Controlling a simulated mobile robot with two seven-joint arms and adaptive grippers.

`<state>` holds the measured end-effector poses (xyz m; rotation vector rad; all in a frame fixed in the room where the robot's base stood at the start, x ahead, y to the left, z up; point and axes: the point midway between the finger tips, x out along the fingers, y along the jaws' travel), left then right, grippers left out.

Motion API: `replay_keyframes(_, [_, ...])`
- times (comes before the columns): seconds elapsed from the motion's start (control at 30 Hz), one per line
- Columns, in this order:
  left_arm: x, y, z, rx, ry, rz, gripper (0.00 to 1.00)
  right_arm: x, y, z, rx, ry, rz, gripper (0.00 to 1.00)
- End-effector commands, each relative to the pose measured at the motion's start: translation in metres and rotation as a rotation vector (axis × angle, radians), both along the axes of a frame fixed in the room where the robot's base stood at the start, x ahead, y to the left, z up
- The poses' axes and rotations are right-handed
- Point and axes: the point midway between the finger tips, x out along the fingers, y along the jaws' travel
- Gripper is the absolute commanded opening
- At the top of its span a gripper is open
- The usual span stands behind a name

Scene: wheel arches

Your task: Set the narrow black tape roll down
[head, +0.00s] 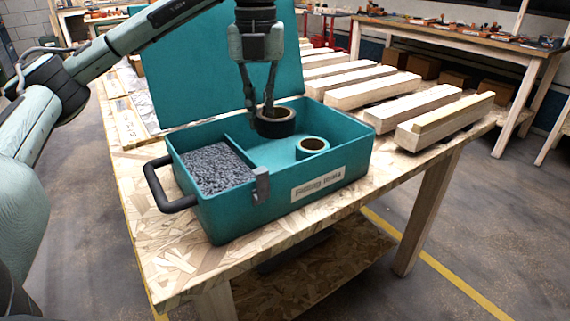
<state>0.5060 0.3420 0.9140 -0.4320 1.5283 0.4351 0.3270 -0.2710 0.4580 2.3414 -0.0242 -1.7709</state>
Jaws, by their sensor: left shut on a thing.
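My left gripper (262,108) points down from the top and is shut on the narrow black tape roll (276,127). It holds the roll over the large right compartment of the teal toolbox (238,218), apart from the other roll. Whether the held roll touches the box floor or back wall, I cannot tell. My right gripper is not in view.
The box's left compartment holds grey gravel-like pieces (213,167). Its open lid (200,75) stands behind, and a black handle (170,190) sticks out left. Pale timber beams (375,90) lie on the chipboard table (185,265) behind and right. The compartment's front left floor is clear.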

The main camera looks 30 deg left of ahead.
Motion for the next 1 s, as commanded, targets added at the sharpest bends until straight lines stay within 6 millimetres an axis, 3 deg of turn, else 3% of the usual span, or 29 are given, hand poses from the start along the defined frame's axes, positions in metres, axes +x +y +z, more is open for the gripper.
replay_keyframes(0.03, [-0.001, 0.000, -0.015, -0.001, 0.005, -0.006, 0.00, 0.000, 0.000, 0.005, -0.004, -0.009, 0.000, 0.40])
replay_keyframes(0.2, [-0.001, 0.000, -0.037, 0.001, 0.003, -0.005, 0.00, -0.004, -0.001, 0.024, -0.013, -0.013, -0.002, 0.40])
replay_keyframes(0.37, [-0.001, 0.000, -0.051, 0.001, 0.004, -0.004, 0.00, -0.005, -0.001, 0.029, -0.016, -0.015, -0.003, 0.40])
replay_keyframes(0.6, [-0.001, 0.001, -0.087, 0.001, 0.003, -0.002, 0.00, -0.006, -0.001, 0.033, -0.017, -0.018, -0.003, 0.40])
replay_keyframes(1.0, [0.000, 0.000, -0.093, 0.000, 0.000, -0.003, 0.00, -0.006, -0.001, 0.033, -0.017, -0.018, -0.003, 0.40])
